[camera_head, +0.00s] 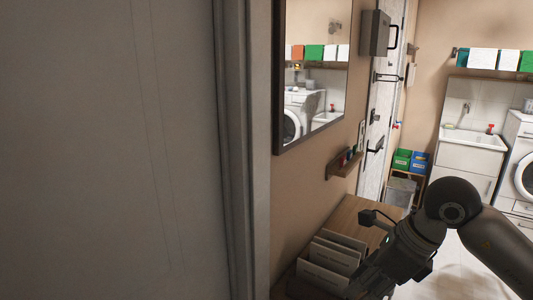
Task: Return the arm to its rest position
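My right arm comes in from the lower right and bends at a dark round joint. Its gripper (365,284) points down and left at the bottom of the view, beside a holder of upright cards or folders (333,255) on a wooden surface. The fingertips are dark and run close to the bottom edge, so I cannot tell whether they are open or shut, or whether they touch the holder. My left arm and gripper are not in view.
A grey door or panel (110,150) and its frame fill the left. A wooden cabinet top (362,222) lies under my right arm. A mirror (314,75) and small shelf (345,164) are on the wall. A sink (472,140) and washing machine (522,170) stand behind.

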